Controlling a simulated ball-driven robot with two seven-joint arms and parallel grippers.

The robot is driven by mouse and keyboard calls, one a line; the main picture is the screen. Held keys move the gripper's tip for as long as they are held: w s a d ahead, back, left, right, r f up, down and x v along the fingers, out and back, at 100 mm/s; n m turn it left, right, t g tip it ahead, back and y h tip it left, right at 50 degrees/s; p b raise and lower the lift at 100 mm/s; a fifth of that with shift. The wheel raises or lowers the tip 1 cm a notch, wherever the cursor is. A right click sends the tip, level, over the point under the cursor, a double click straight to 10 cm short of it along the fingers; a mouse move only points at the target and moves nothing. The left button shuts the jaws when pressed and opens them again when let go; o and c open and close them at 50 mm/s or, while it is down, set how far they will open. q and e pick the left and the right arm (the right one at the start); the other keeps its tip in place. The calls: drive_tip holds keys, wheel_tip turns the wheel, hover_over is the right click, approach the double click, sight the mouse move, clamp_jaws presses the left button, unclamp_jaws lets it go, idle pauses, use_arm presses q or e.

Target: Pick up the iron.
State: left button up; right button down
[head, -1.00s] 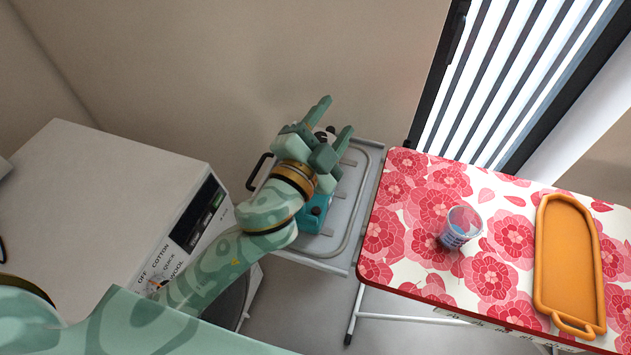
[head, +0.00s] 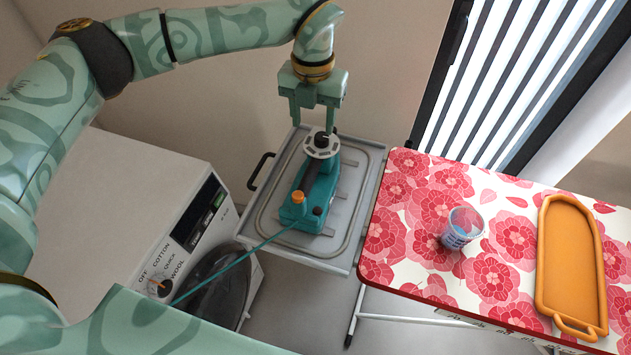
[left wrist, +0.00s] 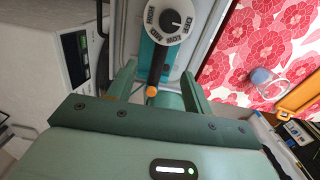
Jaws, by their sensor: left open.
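The teal iron (head: 314,190) rests on the grey metal rest at the end of the ironing board. It has a grey dial, an orange knob and a teal cord running off to the lower left. My left gripper (head: 316,124) is open above the dial end, its fingers pointing down. In the left wrist view, the open fingers (left wrist: 157,92) reach to either side of the iron (left wrist: 158,56), with its dial and dark handle between or just beyond them. Contact cannot be told. My right gripper is not in view.
The grey rest (head: 353,213) has a raised rim. The flowered ironing board (head: 400,235) is to its right, with a measuring cup (head: 462,228) and an orange tray (head: 568,265). A white washing machine (head: 120,195) stands close on the left.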

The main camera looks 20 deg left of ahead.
sight(316, 158)
use_arm(q)
wheel_tip(316, 158, down, 10)
drive_tip(key=shift+d+f+b, duration=0.1)
drive_tip(key=shift+d+b, duration=0.05)
drive_tip(key=shift+b, duration=0.75)
drive_tip(key=f, duration=0.1)
drive_tip(key=f+b, duration=0.1)
drive_tip(key=f, duration=0.3)
drive_tip(key=shift+w+d+f+b, duration=0.1)
drive_tip(key=shift+w+f+b, duration=0.05)
drive_tip(key=shift+w+b, duration=0.15)
drive_tip(key=shift+s, duration=0.1)
drive_tip(key=shift+c, duration=0.6)
clamp_jaws()
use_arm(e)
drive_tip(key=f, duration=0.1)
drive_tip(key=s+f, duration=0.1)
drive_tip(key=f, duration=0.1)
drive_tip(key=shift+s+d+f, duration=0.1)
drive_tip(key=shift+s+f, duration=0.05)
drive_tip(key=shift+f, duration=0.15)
use_arm(q)
drive_tip(key=shift+r, duration=0.25)
